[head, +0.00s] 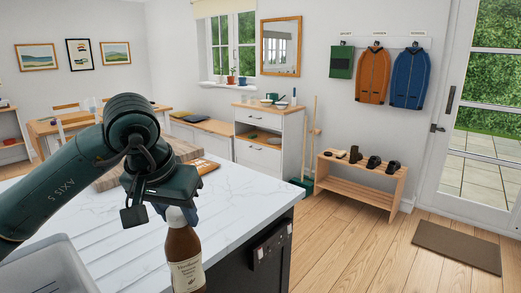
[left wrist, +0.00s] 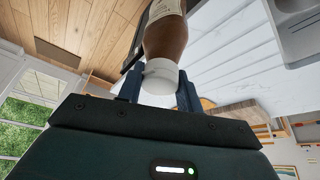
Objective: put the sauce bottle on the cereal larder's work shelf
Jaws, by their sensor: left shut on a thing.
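The sauce bottle (head: 184,252) is brown with a cream label and hangs upright under my left gripper (head: 176,212), beside the edge of the white marble-look worktop. In the left wrist view the bottle (left wrist: 166,38) shows its white cap (left wrist: 160,76) between the two blue fingers of my left gripper (left wrist: 160,92), which is shut on it at the cap end. The bottle's lower end is cut off in both views. No piece of furniture in view is clearly marked as the cereal larder. My right gripper is not in view.
The worktop (head: 235,205) carries a wooden board (head: 108,178), with a sink (head: 50,270) at lower left. Beyond stand a white drawer cabinet (head: 262,157), a broom, a shoe rack (head: 350,180) and a glass door (head: 485,120). The wooden floor (head: 375,245) at right is mostly clear, with a brown mat (head: 457,246).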

